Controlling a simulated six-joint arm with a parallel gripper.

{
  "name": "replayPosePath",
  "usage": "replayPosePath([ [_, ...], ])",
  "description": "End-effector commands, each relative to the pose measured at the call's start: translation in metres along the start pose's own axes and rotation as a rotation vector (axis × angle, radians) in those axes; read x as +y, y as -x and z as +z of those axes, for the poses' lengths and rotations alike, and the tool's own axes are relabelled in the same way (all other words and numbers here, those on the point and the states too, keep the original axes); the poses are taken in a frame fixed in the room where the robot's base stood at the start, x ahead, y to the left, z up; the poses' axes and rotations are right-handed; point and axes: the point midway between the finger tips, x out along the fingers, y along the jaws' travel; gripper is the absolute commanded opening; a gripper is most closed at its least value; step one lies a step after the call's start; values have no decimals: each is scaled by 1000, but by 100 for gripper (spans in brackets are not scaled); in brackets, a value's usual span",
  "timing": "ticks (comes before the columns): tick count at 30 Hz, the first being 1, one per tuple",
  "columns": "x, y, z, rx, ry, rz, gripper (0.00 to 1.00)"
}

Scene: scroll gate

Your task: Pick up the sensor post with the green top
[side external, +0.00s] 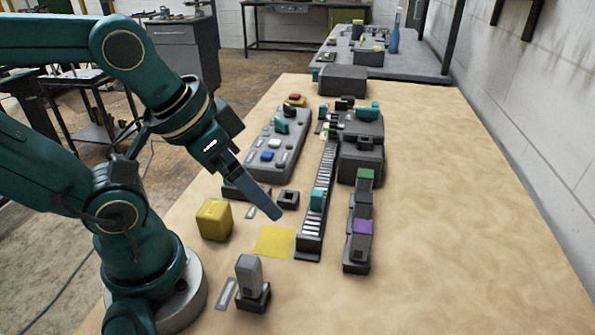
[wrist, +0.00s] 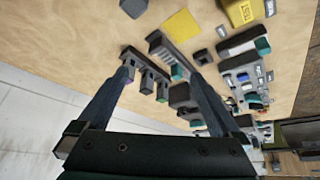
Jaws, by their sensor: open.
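The sensor post with the green top (side external: 365,185) stands in a dark narrow rack (side external: 356,267) right of the conveyor. A post with a purple top (side external: 362,240) stands nearer the camera in the same rack. My gripper (side external: 275,213) is open and empty, left of the conveyor and apart from the post in the side view. In the wrist view its two fingers (wrist: 161,75) spread either side of the rack area.
The conveyor (side external: 311,228) carries a teal block (side external: 318,199). A yellow box (side external: 214,220), a yellow floor patch (side external: 273,241) and a grey device (side external: 250,280) lie on the left. A control panel (side external: 278,143) stands behind. The table's right side is clear.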

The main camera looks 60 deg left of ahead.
Motion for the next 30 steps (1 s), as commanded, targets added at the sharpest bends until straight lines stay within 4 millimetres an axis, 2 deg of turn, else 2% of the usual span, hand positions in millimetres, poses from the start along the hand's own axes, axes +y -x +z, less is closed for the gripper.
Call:
replayPosePath([
  [5,0,0,0,0,0,0,100],
  [7,0,0,0,0,0,0,73],
  [16,0,0,0,0,3,0,72],
  [20,-1,0,0,-1,59,-3,72],
  [23,-5,8,-14,42,149,-18,72],
  [30,-17,16,-70,84,385,-71,72],
])
